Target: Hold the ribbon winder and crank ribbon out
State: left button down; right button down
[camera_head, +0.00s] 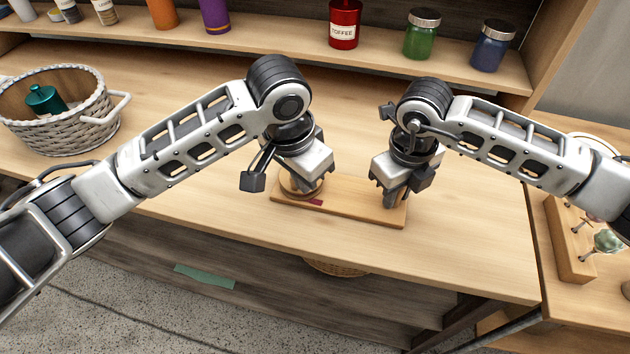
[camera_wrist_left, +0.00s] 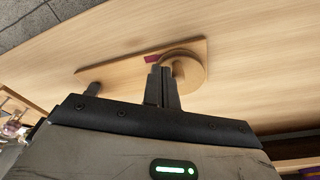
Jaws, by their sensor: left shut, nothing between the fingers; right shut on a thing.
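The ribbon winder is a flat wooden board (camera_head: 350,202) with a round wooden disc (camera_head: 294,186) on its left end. It lies on the light wood counter. The disc (camera_wrist_left: 190,75) and the board (camera_wrist_left: 130,64) also show in the left wrist view, with a small dark red bit of ribbon (camera_wrist_left: 152,58) beside the disc. My left gripper (camera_wrist_left: 165,72) is shut and empty, its fingertips at the disc's edge; I cannot tell whether they touch. My right gripper (camera_head: 396,200) is shut on the board's right end. The crank handle is not clearly visible.
A white wicker basket (camera_head: 62,139) with a teal bottle (camera_head: 45,101) stands at the left. A back shelf holds a red coffee canister (camera_head: 344,24) and several jars. A wooden peg block (camera_head: 567,240) stands on the right.

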pick_arm(q)
jog(key=shift+w+a, duration=0.2)
jog(key=shift+a, duration=0.05)
jog(key=shift+a, duration=0.1)
dwell(0.3)
jog(key=shift+d, duration=0.3)
dwell(0.3)
jog(key=shift+r, duration=1.7)
jog(key=shift+d, duration=0.1)
jog(key=shift+d, duration=0.65)
